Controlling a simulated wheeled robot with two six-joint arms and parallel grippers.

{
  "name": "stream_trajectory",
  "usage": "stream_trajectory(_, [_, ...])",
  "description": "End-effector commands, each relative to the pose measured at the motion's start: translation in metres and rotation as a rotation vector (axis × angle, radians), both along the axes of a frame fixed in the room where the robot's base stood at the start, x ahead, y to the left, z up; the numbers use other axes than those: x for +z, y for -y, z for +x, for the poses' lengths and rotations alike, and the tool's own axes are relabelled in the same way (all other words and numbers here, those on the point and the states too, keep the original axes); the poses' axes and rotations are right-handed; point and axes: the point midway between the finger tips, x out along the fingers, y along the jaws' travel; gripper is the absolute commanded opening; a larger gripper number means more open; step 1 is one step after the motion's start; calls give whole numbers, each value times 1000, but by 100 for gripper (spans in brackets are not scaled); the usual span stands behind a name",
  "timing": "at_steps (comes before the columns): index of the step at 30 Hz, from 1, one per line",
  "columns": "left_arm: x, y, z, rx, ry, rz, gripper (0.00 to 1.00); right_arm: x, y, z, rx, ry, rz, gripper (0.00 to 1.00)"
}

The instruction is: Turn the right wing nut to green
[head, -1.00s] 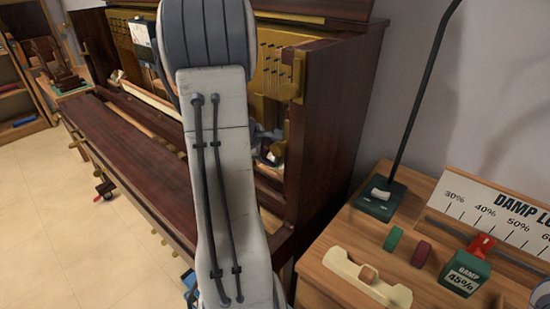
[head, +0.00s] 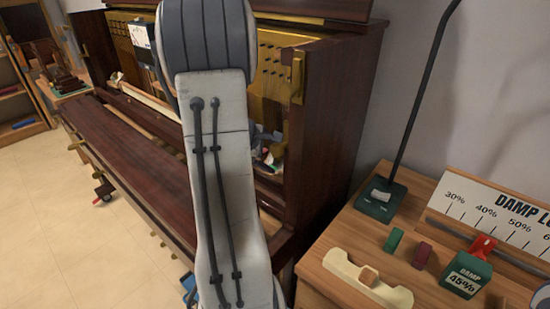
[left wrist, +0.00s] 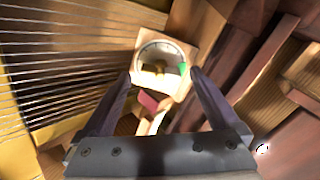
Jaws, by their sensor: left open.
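In the left wrist view a square pale block carries a round dial (left wrist: 168,50) with a green patch (left wrist: 182,69) at its lower right. A small brass-coloured piece, seemingly the wing nut (left wrist: 156,67), sits low on the dial face. My left gripper (left wrist: 160,74) is open, its two dark fingers on either side of the dial's lower part. Whether they touch the nut I cannot tell. In the head view the left gripper (head: 264,137) shows small inside the piano, partly behind my pale arm. The dial is not clear there. My right gripper is not in view.
Strings (left wrist: 50,70) run left of the dial, and dark wood parts (left wrist: 258,60) stand close on its right. The upright piano (head: 335,110) has a solid side wall.

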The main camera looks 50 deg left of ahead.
Motion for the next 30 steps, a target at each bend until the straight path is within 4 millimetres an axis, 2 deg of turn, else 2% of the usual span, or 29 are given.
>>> stream_trajectory(1, [-1,8,2,-21,-2,-9,95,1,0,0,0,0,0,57])
stream_trajectory(30, [45,7,-36,-7,0,-3,95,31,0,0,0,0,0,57])
